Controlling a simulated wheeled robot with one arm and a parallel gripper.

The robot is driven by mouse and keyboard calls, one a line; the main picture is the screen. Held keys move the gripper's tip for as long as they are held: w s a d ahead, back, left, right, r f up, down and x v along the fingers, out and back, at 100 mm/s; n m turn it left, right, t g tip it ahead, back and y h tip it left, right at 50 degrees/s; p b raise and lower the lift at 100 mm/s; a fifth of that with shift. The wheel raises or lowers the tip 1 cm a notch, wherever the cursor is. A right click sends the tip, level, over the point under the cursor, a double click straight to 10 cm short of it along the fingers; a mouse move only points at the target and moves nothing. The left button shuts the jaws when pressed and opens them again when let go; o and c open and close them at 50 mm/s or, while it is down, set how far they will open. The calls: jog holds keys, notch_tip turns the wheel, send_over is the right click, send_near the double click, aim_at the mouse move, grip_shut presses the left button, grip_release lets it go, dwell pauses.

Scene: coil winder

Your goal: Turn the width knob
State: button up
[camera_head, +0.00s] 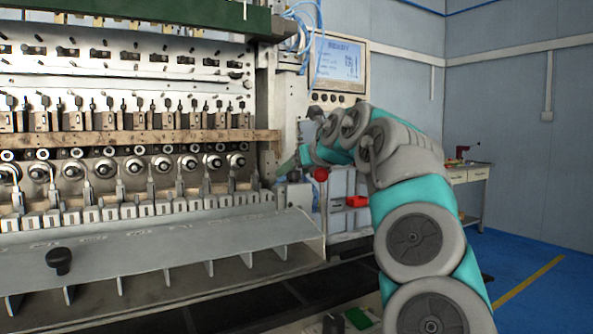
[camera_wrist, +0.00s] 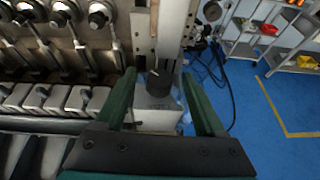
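The width knob (camera_wrist: 160,81) appears to be the dark round knob with a pale pointer line in the wrist view, on top of a light block at the machine's right end. My gripper (camera_wrist: 158,76) is open, with its two green fingers on either side of the knob. Gaps show between the knob and both fingers, and I cannot tell how far the tips are above or beyond it. In the head view my gripper (camera_head: 288,165) reaches the machine's right end, where one green finger shows. The knob cannot be made out there.
The coil winder (camera_head: 130,138) fills the left, with spindles and a sloping grey front panel (camera_head: 150,255). A red ball (camera_head: 321,174) is close beside my wrist. A display panel (camera_head: 339,62) stands above.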

jog(key=b+v, duration=0.1)
jog(key=v, duration=0.6)
jog(key=shift+s+d+r, duration=0.15)
jog(key=shift+s, duration=0.15)
dwell(0.5)
